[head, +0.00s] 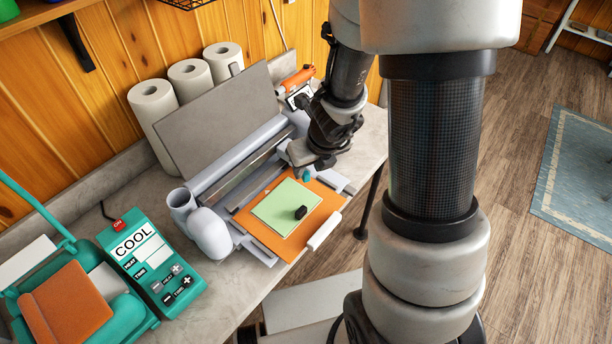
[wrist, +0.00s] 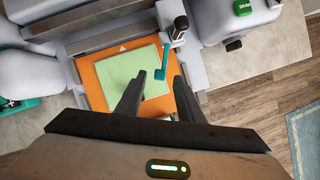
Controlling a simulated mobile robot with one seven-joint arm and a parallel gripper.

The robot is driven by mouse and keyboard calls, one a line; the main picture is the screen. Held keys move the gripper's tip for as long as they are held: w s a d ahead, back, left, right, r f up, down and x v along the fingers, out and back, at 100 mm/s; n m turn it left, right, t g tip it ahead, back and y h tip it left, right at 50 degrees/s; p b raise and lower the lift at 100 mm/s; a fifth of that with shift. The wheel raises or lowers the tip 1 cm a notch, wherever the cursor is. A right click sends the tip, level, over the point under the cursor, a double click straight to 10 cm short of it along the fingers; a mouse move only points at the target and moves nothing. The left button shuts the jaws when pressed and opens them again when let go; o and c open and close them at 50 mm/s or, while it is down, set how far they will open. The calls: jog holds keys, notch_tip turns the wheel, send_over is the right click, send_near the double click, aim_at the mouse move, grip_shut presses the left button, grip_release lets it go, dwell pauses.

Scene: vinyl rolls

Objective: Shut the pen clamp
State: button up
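The cutting machine (head: 235,150) stands on the counter with its lid raised. In the wrist view, a small teal lever (wrist: 163,62), which looks like the pen clamp, sticks out from beside a dark and white pen holder (wrist: 179,28) over the mat. In the head view, a bit of teal (head: 306,175) shows just below my wrist. My gripper (wrist: 160,80) is open, with a finger either side of a gap. The lever's tip lies just ahead of this gap; I cannot tell whether anything touches. In the head view my arm hides most of the carriage.
A teal heat press (head: 85,300) and teal control box (head: 155,270) are at left.

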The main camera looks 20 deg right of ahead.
jog(key=shift+b+x, duration=0.55)
jog(key=shift+x, duration=0.85)
jog(key=shift+w, duration=0.1)
grip_shut()
